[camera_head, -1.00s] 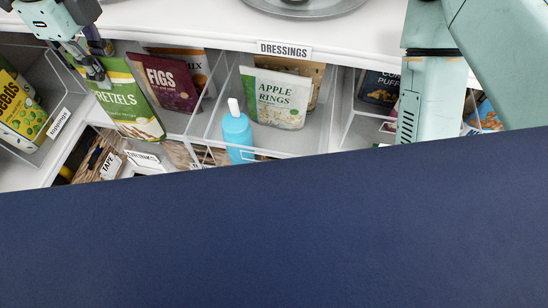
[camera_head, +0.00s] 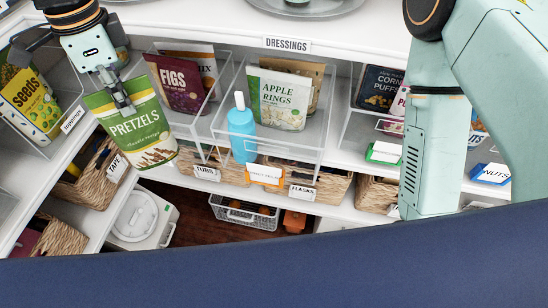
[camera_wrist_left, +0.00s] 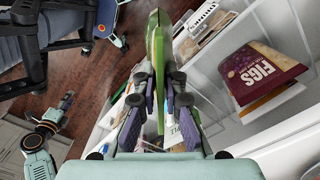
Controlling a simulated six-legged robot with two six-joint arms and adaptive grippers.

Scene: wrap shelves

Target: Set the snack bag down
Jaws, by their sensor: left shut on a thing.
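The green snack bag, labelled PRETZELS (camera_head: 137,130), hangs nearly upright and slightly tilted in front of the shelves at left in the head view. My left gripper (camera_head: 118,100) is shut on its top edge. In the left wrist view, the bag (camera_wrist_left: 157,60) shows edge-on as a thin green strip between the fingers of my left gripper (camera_wrist_left: 158,85). My right arm comes in at the right of the head view, but its gripper is out of frame.
Clear bins on the shelf hold a FIGS bag (camera_head: 181,82), an APPLE RINGS bag (camera_head: 283,97) and a yellow seeds bag (camera_head: 30,100). A blue bottle (camera_head: 242,132) stands by the middle bin. Wicker baskets, including a TAPE basket (camera_head: 92,190), sit on the shelf below.

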